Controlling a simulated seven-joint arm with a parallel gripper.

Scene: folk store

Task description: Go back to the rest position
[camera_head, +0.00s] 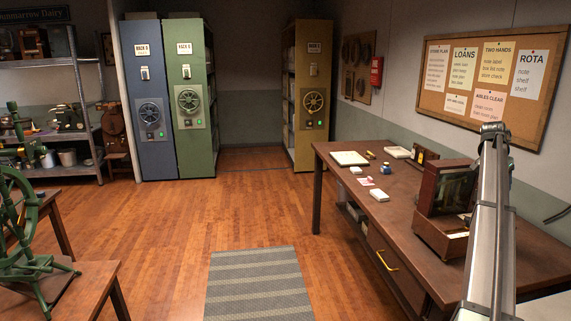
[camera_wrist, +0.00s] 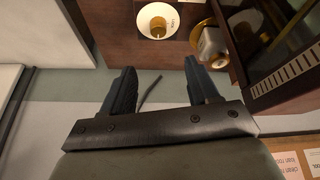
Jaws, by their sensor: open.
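My gripper (camera_wrist: 158,80) shows in the wrist view with its two dark fingers apart and nothing between them. A brass and white cylinder (camera_wrist: 211,42) sits to the right of that, beside a dark wooden cabinet-like piece (camera_wrist: 278,45). In the head view my arm reaches up at the right, in front of the desk (camera_head: 400,225). The gripper cannot be made out there.
A wooden box-like apparatus (camera_head: 447,200) stands on the desk close to my arm. Small papers and boxes lie at the desk's far end. A notice board (camera_head: 493,80) hangs on the right wall. The floor around the striped rug (camera_head: 258,285) is clear. A green spinning wheel (camera_head: 25,225) stands at left.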

